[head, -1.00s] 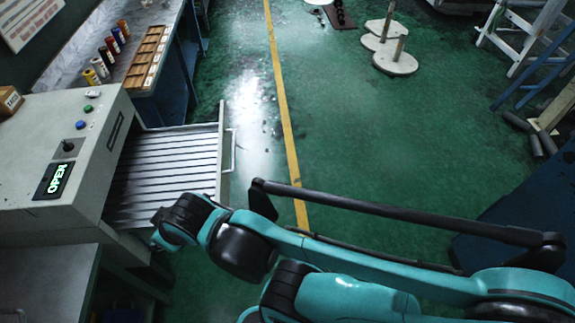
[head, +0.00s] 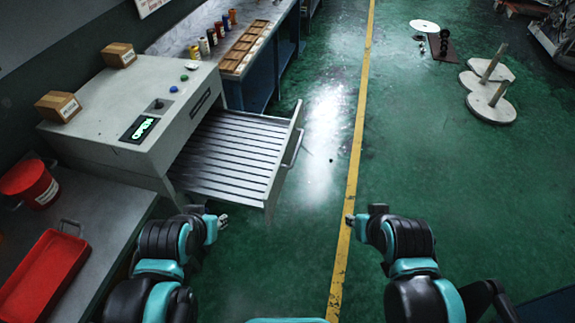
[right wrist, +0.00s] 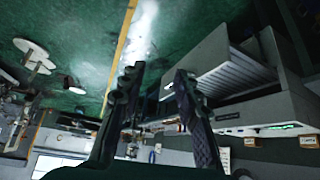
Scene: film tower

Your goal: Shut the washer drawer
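The washer (head: 150,100) is a grey-white cabinet with a green lit "OPEN" display (head: 139,129). Its ribbed drawer (head: 285,150) is pulled far out to the right, with a bar handle (head: 293,150) on the front. The drawer also shows in the right wrist view (right wrist: 240,76), right of the fingers. My left gripper (head: 222,221) is below the drawer's near side in the head view, too small to tell open or shut. My right gripper (head: 350,219) is right of the drawer, apart from it. In the right wrist view its fingers (right wrist: 157,75) are spread and empty.
Two cardboard boxes (head: 118,54) (head: 59,106) stand on the washer. A bench with a red tray (head: 42,277) and red bucket (head: 30,184) is at the left. A bench with bottles (head: 204,46) is behind. Green floor right of the drawer is clear.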

